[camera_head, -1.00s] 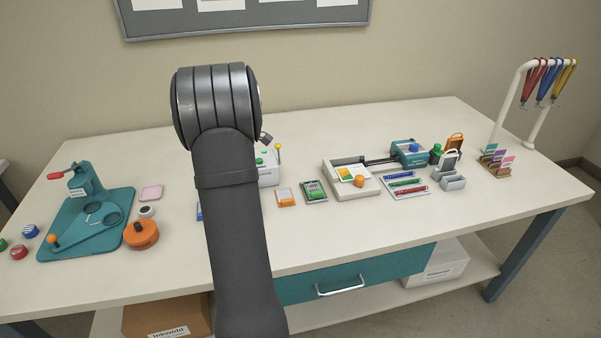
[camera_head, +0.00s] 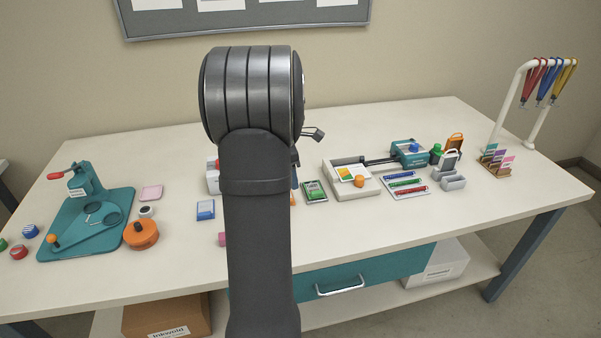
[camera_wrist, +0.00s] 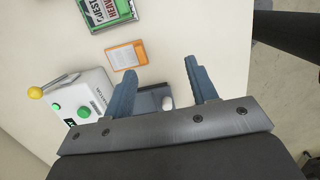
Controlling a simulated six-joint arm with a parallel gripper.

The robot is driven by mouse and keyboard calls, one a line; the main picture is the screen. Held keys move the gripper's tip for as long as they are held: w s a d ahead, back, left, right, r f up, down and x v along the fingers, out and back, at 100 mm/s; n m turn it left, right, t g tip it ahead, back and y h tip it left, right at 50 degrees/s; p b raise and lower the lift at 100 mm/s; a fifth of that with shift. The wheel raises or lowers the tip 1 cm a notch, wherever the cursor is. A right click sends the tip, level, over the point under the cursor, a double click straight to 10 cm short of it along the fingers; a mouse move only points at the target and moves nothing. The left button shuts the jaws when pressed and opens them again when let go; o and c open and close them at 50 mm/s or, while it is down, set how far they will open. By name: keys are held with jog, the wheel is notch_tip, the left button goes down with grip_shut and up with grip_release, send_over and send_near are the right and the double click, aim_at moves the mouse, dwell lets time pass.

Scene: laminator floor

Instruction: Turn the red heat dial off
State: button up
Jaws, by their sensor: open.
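A small red part (camera_head: 216,163), perhaps the red heat dial, shows on the white machine (camera_head: 212,182) in the head view, left of my arm. Most of that machine is hidden behind my arm. In the wrist view a white machine (camera_wrist: 92,100) stands at the left with green knobs and a yellow ball lever; no red dial shows on the part in view. My gripper (camera_wrist: 161,68) is open, its two blue-grey fingers apart and right of the machine. A dark grey item (camera_wrist: 150,98) with a white knob shows between the fingers. I cannot tell how high they are.
An orange-edged card (camera_wrist: 127,55) and a green badge (camera_head: 314,191) lie near the gripper. A blue card (camera_head: 205,209) lies left of my arm. A white tray device (camera_head: 350,187) stands to the right, a teal press (camera_head: 75,240) far left. The table's front right is clear.

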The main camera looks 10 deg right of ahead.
jog(key=shift+s+d, duration=0.2)
jog(key=shift+d, duration=1.15)
jog(key=w+a+r+m+t, duration=0.1)
jog(key=w+a+r+m, duration=0.3)
jog(key=a+m, duration=0.35)
jog(key=w+a+r+m+t, duration=0.2)
jog(key=w+a+r+m, duration=0.3)
jog(key=a, duration=0.4)
jog(key=w+a+r+m+t, duration=0.1)
jog(key=w+a+r+m, duration=0.25)
jog(key=a+m, duration=0.45)
jog(key=shift+m, duration=0.25)
jog(key=x, duration=1.8)
jog(key=shift+w+a+f, duration=0.15)
jog(key=shift+w+a, duration=0.05)
jog(key=shift+a, duration=0.2)
jog(key=c, duration=0.9)
